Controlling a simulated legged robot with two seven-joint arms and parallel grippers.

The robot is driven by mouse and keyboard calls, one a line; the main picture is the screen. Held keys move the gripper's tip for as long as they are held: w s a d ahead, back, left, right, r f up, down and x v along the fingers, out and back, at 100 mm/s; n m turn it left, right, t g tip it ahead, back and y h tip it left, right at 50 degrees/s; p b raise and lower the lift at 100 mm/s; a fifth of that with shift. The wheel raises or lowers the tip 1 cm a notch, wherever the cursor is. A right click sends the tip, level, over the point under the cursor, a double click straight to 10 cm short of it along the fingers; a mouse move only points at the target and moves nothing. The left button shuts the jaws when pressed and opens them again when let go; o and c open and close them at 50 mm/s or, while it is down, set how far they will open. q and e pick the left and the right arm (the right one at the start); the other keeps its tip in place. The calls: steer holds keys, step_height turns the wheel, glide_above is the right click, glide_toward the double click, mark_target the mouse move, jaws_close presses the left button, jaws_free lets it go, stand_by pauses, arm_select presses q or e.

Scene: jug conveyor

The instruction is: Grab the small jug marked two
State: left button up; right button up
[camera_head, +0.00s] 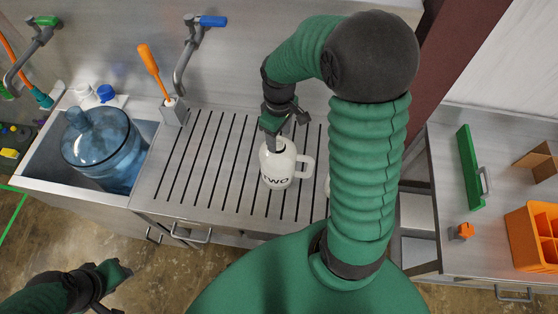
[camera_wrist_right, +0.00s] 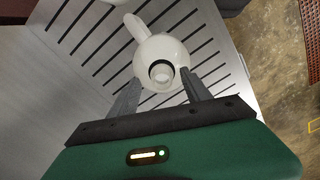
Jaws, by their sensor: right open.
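The small white jug (camera_head: 277,170) stands upright on the slotted drain surface in the head view, with "TWO" in dark letters on its front and its handle to the right. My right gripper (camera_head: 275,128) is at the top of the jug, above its neck. In the right wrist view the jug (camera_wrist_right: 163,62) shows its round opening toward me and its handle to the upper left. The two open fingers (camera_wrist_right: 160,95) lie on either side of the jug's near part; contact cannot be told. My left gripper (camera_head: 118,270) is low at the left, away from the jug, its jaws unclear.
A large blue water bottle (camera_head: 100,150) sits in the sink at the left. Faucets (camera_head: 190,50) and an orange-handled brush (camera_head: 150,65) stand behind. A white edge shows beside my right arm, mostly hidden. An orange bin (camera_head: 530,240) is on the right counter (camera_head: 450,150).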

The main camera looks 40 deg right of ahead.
mark_target(287, 161)
step_height(287, 161, down, 3)
steer(key=shift+r, duration=0.15)
steer(key=shift+s+a, duration=0.1)
steer(key=shift+s, duration=0.05)
steer(key=shift+c, duration=0.4)
steer(key=shift+a+r, duration=0.1)
steer(key=shift+a, duration=0.05)
jaws_close()
steer(key=shift+s, duration=0.15)
